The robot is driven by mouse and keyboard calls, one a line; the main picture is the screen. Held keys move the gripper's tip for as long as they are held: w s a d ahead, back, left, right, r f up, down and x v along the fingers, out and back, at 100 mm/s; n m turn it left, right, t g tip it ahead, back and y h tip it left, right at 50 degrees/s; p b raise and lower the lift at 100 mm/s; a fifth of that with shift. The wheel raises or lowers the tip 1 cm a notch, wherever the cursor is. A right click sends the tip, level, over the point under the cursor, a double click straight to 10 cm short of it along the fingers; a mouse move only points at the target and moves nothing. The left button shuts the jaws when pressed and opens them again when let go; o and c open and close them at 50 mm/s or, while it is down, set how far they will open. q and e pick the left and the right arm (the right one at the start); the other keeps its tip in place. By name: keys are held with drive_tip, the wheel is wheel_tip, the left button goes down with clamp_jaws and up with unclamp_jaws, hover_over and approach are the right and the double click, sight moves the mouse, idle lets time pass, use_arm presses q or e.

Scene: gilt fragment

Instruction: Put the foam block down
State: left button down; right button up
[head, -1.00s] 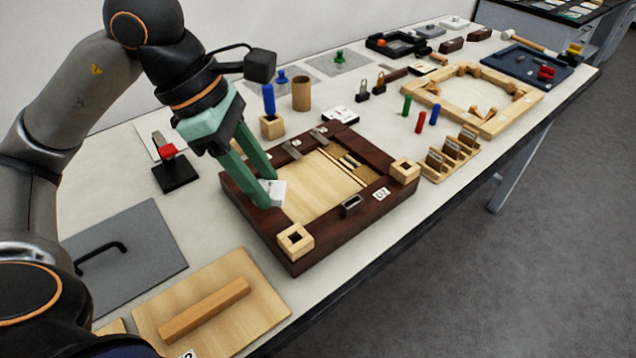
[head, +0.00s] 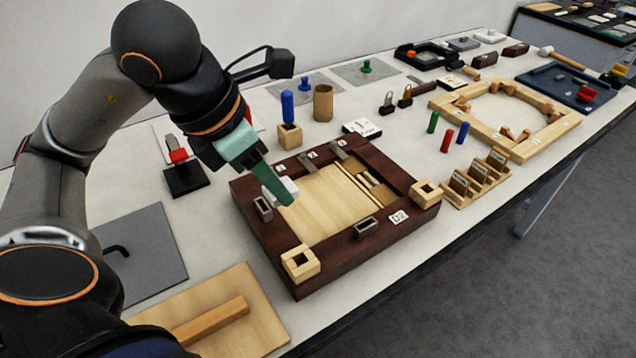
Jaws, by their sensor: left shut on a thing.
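My left gripper (head: 279,188) is shut on a small white foam block (head: 291,187). The near green finger covers part of the block, and the far finger is hidden. The block is over the left part of the dark brown wooden frame (head: 334,260), near the inner edge of its left rail. I cannot tell whether it touches the frame or hangs just above it. A pale wooden panel (head: 325,205) fills much of the frame's inside. My right gripper is not in view.
Pale square blocks with holes (head: 300,262) sit on the frame's near corners. Behind it stand a blue peg in a wooden block (head: 289,135) and a brown cylinder (head: 323,103). A red-and-black device (head: 184,178) is to the left. A light wooden ring frame (head: 560,125) lies to the right.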

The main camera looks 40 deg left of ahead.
use_arm(q)
drive_tip(key=w+f, duration=0.3)
drive_tip(key=w, duration=0.3)
approach(324, 201)
drive_tip(key=shift+w+d+f, duration=0.5)
drive_tip(key=shift+w+f, duration=0.3)
drive_tip(key=shift+f, duration=0.1)
drive_tip(key=shift+w+f, duration=0.15)
drive_tip(key=shift+f, duration=0.8)
drive_tip(key=shift+w+f, duration=0.15)
drive_tip(key=shift+f, duration=0.8)
drive_tip(key=shift+f+b, duration=0.1)
drive_tip(key=shift+b, duration=0.25)
drive_tip(key=shift+c, duration=2.2)
unclamp_jaws()
